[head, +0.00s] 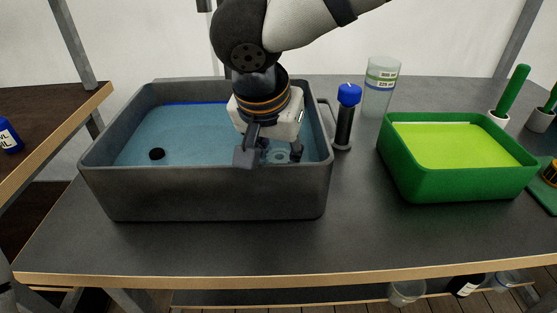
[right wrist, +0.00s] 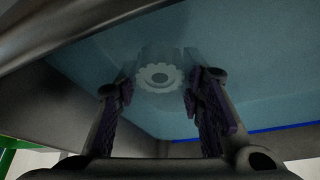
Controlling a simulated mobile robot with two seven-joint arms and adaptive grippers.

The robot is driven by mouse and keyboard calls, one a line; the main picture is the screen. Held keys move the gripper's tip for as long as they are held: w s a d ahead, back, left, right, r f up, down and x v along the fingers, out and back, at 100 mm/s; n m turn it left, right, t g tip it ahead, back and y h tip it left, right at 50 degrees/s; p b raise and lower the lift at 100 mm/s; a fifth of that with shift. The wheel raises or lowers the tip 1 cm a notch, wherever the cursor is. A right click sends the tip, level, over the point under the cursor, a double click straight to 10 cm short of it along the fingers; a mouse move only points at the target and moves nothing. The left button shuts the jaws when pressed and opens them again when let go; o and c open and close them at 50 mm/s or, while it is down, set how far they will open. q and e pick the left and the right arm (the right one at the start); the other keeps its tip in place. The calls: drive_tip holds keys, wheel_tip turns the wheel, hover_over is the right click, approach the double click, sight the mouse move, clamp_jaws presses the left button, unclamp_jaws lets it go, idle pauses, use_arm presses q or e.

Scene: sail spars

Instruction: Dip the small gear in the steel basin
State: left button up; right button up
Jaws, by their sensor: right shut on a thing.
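The steel basin (head: 210,193) is a dark grey, deep tub at the left of the bench, holding blue liquid. My right gripper (head: 269,154) reaches down into its right part, close behind the front wall. It is shut on the small gear (head: 279,157), a pale toothed ring with a central hole. In the right wrist view the gear (right wrist: 158,78) shows between the two fingers (right wrist: 160,92), at or under the liquid; its exact depth is unclear. My left gripper is not in view.
A blue-capped dark cylinder (head: 346,118) and a clear graduated container (head: 380,88) stand right of the basin. A green tray (head: 445,184) with yellow-green contents is farther right. The front bench strip is clear.

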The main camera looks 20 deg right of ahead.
drive_tip(key=shift+s+d, duration=0.15)
drive_tip(key=shift+d, duration=0.3)
drive_tip(key=shift+a, duration=0.55)
drive_tip(key=shift+d, duration=0.5)
drive_tip(key=shift+a, duration=0.5)
